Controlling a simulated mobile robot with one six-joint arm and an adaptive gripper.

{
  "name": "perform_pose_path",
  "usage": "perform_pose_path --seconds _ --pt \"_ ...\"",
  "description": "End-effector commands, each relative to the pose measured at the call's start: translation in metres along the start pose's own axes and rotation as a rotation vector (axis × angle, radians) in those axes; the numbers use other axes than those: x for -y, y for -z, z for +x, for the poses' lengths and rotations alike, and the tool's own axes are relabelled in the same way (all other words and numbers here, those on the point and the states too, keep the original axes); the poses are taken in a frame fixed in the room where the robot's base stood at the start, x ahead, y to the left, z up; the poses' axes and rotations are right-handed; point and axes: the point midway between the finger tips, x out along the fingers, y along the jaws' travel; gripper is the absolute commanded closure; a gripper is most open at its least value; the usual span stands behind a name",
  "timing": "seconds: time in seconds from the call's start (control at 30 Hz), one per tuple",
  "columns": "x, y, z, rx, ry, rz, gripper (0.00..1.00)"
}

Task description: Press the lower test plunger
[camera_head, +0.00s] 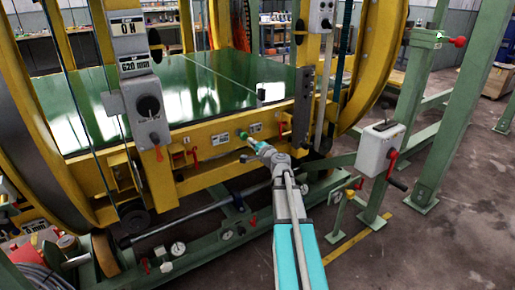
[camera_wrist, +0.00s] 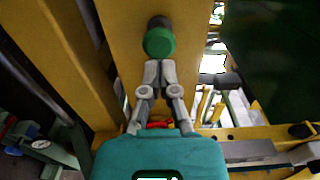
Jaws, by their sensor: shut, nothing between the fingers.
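A round green plunger cap (camera_wrist: 159,42) on a dark stem stands out from a yellow beam in the wrist view. I take it to be the lower test plunger. My gripper (camera_wrist: 158,66) is shut and empty, with its fingertips together just below the cap in that picture. I cannot tell whether the tips touch the cap or stop short of it. In the head view my gripper (camera_head: 247,141) reaches the yellow frame below the green platform, and a small green spot (camera_head: 243,133) shows at its tips. How far the plunger is pressed cannot be told.
The yellow frame (camera_head: 205,180) and green platform (camera_head: 190,90) lie ahead. A grey box with a red-handled crank (camera_head: 380,150) stands right of my arm. A grey control box (camera_head: 148,105) hangs at the left. Gauges (camera_head: 178,248) and pipes run low down. Open floor lies at the right.

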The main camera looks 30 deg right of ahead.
Motion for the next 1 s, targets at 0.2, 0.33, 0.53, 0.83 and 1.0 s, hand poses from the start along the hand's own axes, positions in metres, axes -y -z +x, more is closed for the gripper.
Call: perform_pose_path --seconds 0.2,0.33,0.53,0.83,1.0 --pt "0.000 0.001 0.023 0.001 0.000 0.000 1.00" --pt "0.000 0.000 0.028 0.000 0.000 0.000 1.00" --pt "0.000 0.000 0.029 0.000 0.000 0.000 1.00" --pt "0.000 0.000 0.036 0.001 0.000 0.000 1.00" --pt "0.000 0.000 0.050 0.000 0.000 0.000 1.00"
